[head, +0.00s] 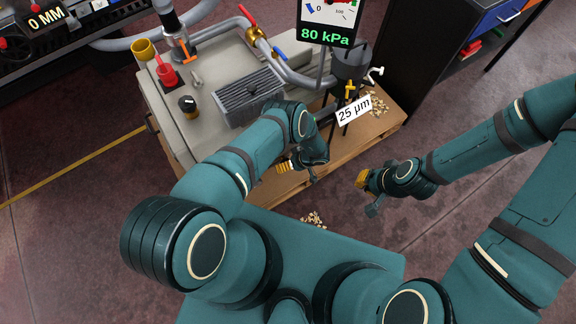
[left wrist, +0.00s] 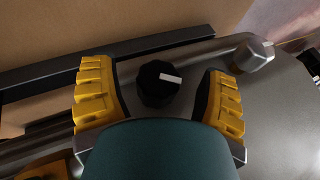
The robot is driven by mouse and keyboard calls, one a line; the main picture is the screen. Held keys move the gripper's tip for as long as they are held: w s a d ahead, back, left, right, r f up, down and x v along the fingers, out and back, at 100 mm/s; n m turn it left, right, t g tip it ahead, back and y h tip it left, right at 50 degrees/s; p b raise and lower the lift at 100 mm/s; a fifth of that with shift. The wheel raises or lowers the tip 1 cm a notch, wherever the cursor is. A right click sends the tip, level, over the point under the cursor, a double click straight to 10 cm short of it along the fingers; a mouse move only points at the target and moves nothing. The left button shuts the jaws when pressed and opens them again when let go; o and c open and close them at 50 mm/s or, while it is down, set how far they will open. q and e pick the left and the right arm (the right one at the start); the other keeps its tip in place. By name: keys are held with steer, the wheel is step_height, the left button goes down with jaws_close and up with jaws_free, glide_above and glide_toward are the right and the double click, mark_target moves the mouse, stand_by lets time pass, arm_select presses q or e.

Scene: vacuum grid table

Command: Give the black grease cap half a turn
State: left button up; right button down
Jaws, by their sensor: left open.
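A round black cap (left wrist: 155,86) with a white pointer mark shows in the left wrist view, on a smooth grey metal body. The yellow-padded fingers of my left gripper (left wrist: 161,98) are spread apart, one on each side of it, with gaps visible; nothing is held. In the head view my left gripper (head: 288,167) is at the front edge of the pallet, and my forearm hides what is beneath. Another black knob (head: 188,104) stands on the grey machine top; I cannot tell which is the grease cap. My right gripper (head: 364,186) hangs in the air, its opening unclear.
A ribbed grey block (head: 248,96) and a red fitting (head: 166,74) are on the machine top. A dark canister (head: 351,64) and a 25 µm label (head: 354,110) stand at the right. Wood chips (head: 313,219) lie on the floor. A dark bar (left wrist: 150,47) runs behind the cap.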

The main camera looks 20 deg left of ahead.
arm_select(q)
steer(key=v, duration=1.1)
steer(key=shift+r, duration=0.25)
steer(key=shift+s+a+r+n+t+h+p, duration=0.7)
steer(key=shift+s+a+t+h+p, duration=1.5)
steer(key=shift+s+a+t, duration=0.35)
steer(key=b+x, duration=0.4)
steer(key=x, duration=0.8)
steer(key=shift+w+f, duration=0.25)
steer(key=shift+w, duration=0.05)
steer(key=c, duration=1.2)
